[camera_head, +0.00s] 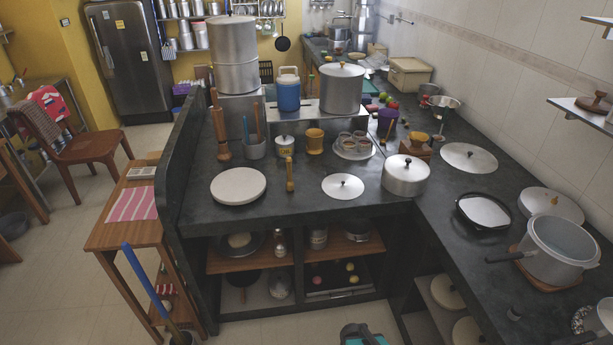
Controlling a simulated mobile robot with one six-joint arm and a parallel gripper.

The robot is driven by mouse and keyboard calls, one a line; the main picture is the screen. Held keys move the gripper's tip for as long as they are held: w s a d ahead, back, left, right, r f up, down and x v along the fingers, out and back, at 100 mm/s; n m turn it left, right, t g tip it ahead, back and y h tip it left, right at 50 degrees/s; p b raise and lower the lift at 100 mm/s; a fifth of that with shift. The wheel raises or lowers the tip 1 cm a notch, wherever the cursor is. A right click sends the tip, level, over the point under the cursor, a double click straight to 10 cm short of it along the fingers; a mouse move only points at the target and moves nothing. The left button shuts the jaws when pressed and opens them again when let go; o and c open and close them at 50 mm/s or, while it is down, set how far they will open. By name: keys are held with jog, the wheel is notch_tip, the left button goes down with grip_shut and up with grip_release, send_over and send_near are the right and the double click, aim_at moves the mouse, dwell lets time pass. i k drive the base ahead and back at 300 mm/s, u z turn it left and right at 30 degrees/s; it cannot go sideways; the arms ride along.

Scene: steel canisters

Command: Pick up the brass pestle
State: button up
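A small brass-coloured pestle (290,174) stands upright on the dark countertop (262,205), near its front edge. It is between a round white board on its left and a flat metal lid on its right. A brass-coloured mortar (314,142) stands behind it to the right. Nothing touches the pestle as far as I can see. My gripper's fingers are not visible. Only a teal and grey part, apparently mine, shows at the bottom edge.
The white board (238,186), the flat lid (343,186) and a lidded pot (405,175) flank the pestle. A small lidded canister (285,146) stands close behind it. Shelves lie under the counter. A wooden side table (120,232) stands left. Floor in front is partly clear.

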aim_at(290, 185)
jog(key=z, duration=0.25)
jog(key=k, duration=1)
jog(key=u, duration=1.1)
jog(key=i, duration=1.65)
jog(key=u, duration=0.05)
